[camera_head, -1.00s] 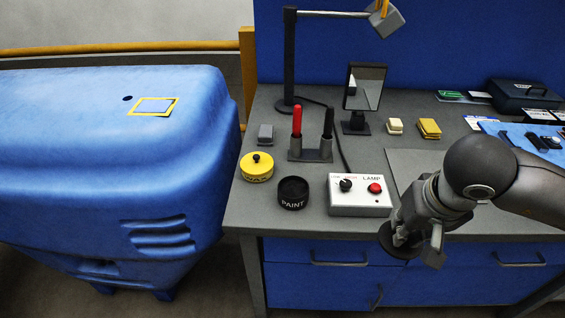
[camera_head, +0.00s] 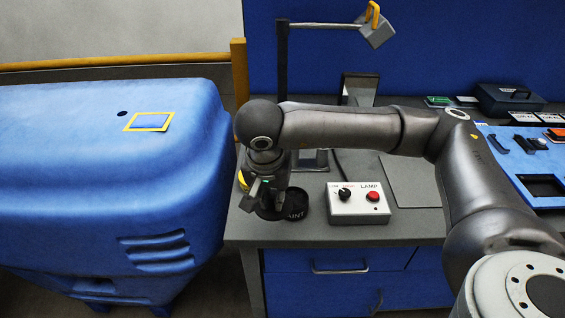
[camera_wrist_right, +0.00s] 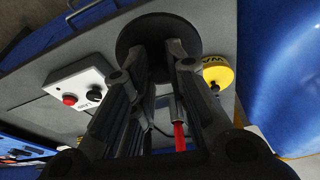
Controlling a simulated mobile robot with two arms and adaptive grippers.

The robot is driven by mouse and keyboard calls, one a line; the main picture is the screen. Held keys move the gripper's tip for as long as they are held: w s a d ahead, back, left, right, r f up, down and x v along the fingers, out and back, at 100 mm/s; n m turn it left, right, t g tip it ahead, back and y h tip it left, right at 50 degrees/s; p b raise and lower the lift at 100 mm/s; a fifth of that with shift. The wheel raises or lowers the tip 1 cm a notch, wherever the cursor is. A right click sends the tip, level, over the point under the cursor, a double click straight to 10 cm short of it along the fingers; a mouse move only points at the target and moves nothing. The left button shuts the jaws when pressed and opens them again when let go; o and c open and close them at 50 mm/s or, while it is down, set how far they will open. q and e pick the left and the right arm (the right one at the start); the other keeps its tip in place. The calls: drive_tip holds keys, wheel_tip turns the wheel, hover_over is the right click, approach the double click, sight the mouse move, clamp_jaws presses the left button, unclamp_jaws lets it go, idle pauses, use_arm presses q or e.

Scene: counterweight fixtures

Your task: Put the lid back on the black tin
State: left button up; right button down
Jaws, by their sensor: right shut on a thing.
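The black tin (camera_head: 295,208), with part of its white PAINT lettering showing, stands near the counter's front left corner. My right gripper (camera_head: 267,198) points down just left of it in the head view. It is shut on the black round lid (camera_head: 267,214), which overlaps the tin's left side in the picture. I cannot tell whether lid and tin touch. In the right wrist view the lid (camera_wrist_right: 152,28) is a dark disc at the fingertips (camera_wrist_right: 160,55), and I cannot make out the tin there. My left gripper is not in view.
The yellow tin (camera_head: 242,180) is mostly hidden behind my gripper; it shows in the wrist view (camera_wrist_right: 217,75). The grey lamp box (camera_head: 357,204) stands right of the black tin. A red-handled tool (camera_wrist_right: 180,138) shows in the wrist view. A blue casing (camera_head: 110,160) stands left.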

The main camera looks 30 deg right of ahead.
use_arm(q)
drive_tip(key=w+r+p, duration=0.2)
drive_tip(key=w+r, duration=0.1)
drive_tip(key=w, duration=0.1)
use_arm(e)
drive_tip(key=w+d+f+m+g, duration=0.1)
drive_tip(key=w+d+m+g, duration=0.6)
drive_tip(key=m, duration=1.1)
drive_tip(key=shift+s+d+f+n+t+b, duration=0.1)
drive_tip(key=shift+d+f+t+b, duration=0.35)
drive_tip(key=shift+f, duration=0.65)
drive_tip(key=shift+s+d+f+n+t+b, duration=0.15)
drive_tip(key=shift+f+t+b, duration=0.25)
drive_tip(key=shift+f+b, duration=0.6)
drive_tip(key=shift+d+f+n+t+b, duration=0.1)
drive_tip(key=shift+d+f+t+b, duration=0.35)
drive_tip(key=shift+f, duration=0.7)
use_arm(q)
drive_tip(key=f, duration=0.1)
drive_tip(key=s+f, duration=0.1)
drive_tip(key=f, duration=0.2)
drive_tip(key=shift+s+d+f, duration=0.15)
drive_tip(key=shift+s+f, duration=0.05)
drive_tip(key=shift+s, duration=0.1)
use_arm(e)
drive_tip(key=shift+a, duration=0.1)
drive_tip(key=shift+s, duration=0.1)
